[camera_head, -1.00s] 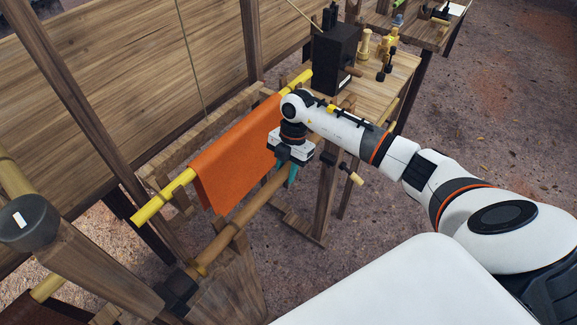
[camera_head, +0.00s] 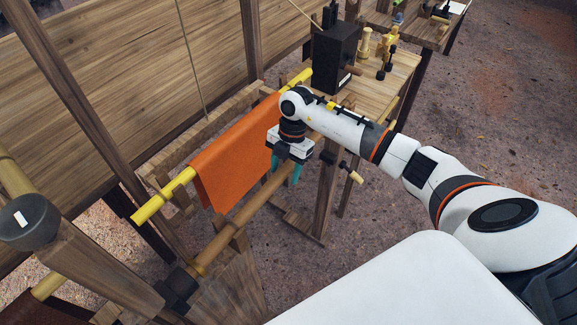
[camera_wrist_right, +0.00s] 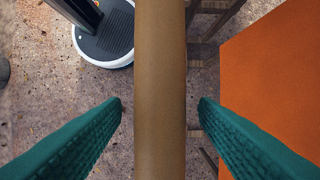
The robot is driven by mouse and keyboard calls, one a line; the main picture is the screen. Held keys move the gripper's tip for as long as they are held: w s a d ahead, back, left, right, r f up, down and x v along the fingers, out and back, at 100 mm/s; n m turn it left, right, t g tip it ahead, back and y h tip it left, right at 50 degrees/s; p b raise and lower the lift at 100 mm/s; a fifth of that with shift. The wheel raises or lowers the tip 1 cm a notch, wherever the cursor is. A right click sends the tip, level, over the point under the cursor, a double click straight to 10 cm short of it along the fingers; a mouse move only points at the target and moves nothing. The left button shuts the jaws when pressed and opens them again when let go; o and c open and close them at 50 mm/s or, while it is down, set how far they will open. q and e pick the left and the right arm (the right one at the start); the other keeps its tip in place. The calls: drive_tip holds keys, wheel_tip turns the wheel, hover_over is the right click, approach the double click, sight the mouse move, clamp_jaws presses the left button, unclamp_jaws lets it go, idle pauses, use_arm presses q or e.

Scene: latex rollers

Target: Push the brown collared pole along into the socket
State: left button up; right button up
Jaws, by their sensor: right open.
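The brown pole (camera_head: 255,204) runs slantwise beside an orange cloth, from the lower left up behind my right gripper. A collar (camera_head: 199,268) shows near its lower-left end, close to a dark block (camera_head: 178,288). I cannot tell whether that block is the socket or whether the pole's tip is in it. My right gripper (camera_head: 285,172) is open over the pole. In the right wrist view the pole (camera_wrist_right: 160,60) passes between its two teal fingers, with a gap on each side. My left gripper is not in view.
The orange cloth (camera_head: 232,160) hangs on a yellow pole (camera_head: 160,202) just left of the brown pole. A dark box (camera_head: 335,55) stands on a wooden table at the back. A wooden support (camera_head: 238,238) is under the brown pole. Open ground lies to the right.

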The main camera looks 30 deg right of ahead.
drive_tip(key=b+v, duration=0.2)
drive_tip(key=v, duration=0.9)
drive_tip(key=a+r+n+t+y, duration=0.15)
drive_tip(key=a+n+y, duration=0.25)
drive_tip(key=a+y, duration=0.95)
drive_tip(key=a+r+m+t+y, duration=0.2)
drive_tip(key=a+r+m+t, duration=0.4)
drive_tip(key=a+r+t, duration=0.4)
drive_tip(key=d+f+m+t+h, duration=0.3)
drive_tip(key=d+m+t+h, duration=0.65)
drive_tip(key=m+h, duration=0.3)
drive_tip(key=s+d+f+m+g+h, duration=0.3)
drive_tip(key=f, duration=0.3)
drive_tip(key=s+d+f+m+g+h, duration=0.3)
drive_tip(key=f+h, duration=0.1)
drive_tip(key=f, duration=0.2)
drive_tip(key=s+a+f+g+y, duration=0.1)
drive_tip(key=s+f+g, duration=0.4)
drive_tip(key=s, duration=0.5)
drive_tip(key=s+a+f+g+y, duration=0.1)
drive_tip(key=s+f+g, duration=0.5)
drive_tip(key=s, duration=0.4)
wheel_tip(320, 180, down, 25)
drive_tip(key=s+d+f+g+b, duration=0.1)
drive_tip(key=s+d+f+g, duration=0.1)
drive_tip(key=s+f, duration=1.5)
drive_tip(key=shift+s+d+f+h, duration=0.3)
drive_tip(key=shift+d+f, duration=0.2)
drive_tip(key=shift+d, duration=0.15)
